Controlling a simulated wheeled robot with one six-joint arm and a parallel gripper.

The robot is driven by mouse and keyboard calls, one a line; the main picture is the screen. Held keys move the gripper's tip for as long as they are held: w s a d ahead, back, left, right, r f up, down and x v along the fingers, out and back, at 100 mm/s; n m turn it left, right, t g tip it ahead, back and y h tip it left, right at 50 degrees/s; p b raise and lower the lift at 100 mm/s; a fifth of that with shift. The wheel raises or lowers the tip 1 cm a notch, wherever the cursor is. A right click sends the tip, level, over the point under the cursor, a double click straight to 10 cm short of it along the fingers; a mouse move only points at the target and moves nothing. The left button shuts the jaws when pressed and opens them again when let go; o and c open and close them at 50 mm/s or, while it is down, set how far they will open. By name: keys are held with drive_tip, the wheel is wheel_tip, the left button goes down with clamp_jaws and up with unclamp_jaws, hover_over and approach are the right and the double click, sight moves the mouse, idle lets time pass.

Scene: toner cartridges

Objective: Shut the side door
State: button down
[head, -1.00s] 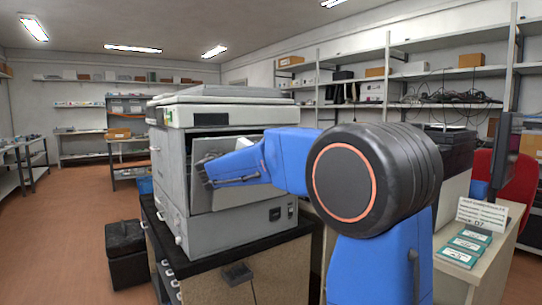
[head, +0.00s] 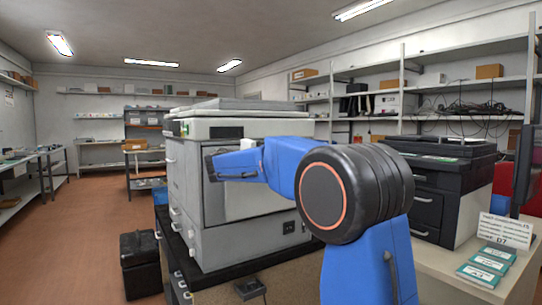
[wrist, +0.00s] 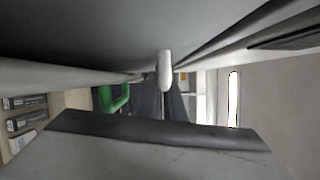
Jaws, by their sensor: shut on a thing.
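The large grey printer (head: 185,195) stands on a dark-topped cabinet. Its side door (head: 240,200) is the grey panel on the face towards me; it looks nearly flush with the body, but my blue arm hides its upper edge. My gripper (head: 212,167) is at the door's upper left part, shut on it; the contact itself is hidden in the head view. In the wrist view, grey surfaces fill the top and bottom, with a pale rounded piece (wrist: 164,72) in the middle. I cannot tell which part of the door this is.
A second, black printer (head: 440,195) stands on the right. A desk (head: 440,258) with a printed card (head: 506,230) and teal boxes (head: 488,262) is at the front right. The floor on the left is free.

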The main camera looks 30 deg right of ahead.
drive_tip(key=shift+r, duration=0.45)
drive_tip(key=c, duration=1.8)
unclamp_jaws()
drive_tip(key=shift+a, duration=0.1)
drive_tip(key=shift+c, duration=0.2)
drive_tip(key=shift+w+f, duration=0.1)
drive_tip(key=shift+f, duration=0.1)
drive_tip(key=v, duration=1.7)
drive_tip(key=shift+a, duration=0.15)
